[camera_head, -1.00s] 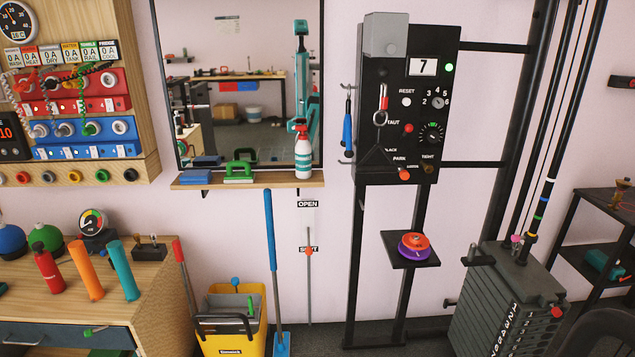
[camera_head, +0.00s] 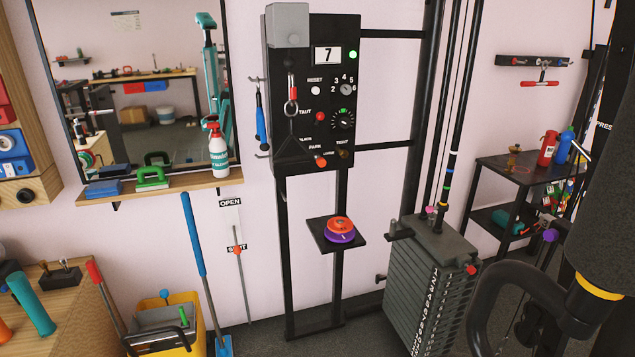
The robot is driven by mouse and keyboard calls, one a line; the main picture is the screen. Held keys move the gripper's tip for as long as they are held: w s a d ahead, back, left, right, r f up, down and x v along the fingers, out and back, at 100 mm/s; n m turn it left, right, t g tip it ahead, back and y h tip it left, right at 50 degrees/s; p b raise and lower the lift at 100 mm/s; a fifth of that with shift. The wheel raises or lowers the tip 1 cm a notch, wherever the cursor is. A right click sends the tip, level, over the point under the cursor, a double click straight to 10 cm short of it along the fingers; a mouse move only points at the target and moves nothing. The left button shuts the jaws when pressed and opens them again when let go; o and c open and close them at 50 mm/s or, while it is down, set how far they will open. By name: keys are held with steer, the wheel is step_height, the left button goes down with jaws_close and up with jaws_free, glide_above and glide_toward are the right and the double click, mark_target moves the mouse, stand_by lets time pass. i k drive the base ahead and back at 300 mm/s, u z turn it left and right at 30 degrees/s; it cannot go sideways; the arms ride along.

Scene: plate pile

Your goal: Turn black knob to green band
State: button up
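A black panel (camera_head: 283,160) on a black stand is left of the middle. A small black knob (camera_head: 342,120) sits on its right side, below a numbered selector dial (camera_head: 347,89). Light marks ring the knob, with a small green patch (camera_head: 344,111) at the top of the ring. The picture is too small to tell exactly where the knob points. My gripper is not directly in view. A teal arm-like shape (camera_head: 208,75) shows in the mirror, but I cannot tell a gripper on it.
A small shelf (camera_head: 318,239) with an orange and purple disc (camera_head: 340,229) juts out below the panel. A grey weight stack (camera_head: 425,285) stands to the right. A large dark shape with a yellow ring (camera_head: 600,289) fills the right edge. Grey floor shows between.

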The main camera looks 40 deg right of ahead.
mark_target(344, 122)
steer(key=z, duration=0.9)
steer(key=k, duration=1.05)
steer(key=z, duration=0.3)
steer(key=i, duration=1)
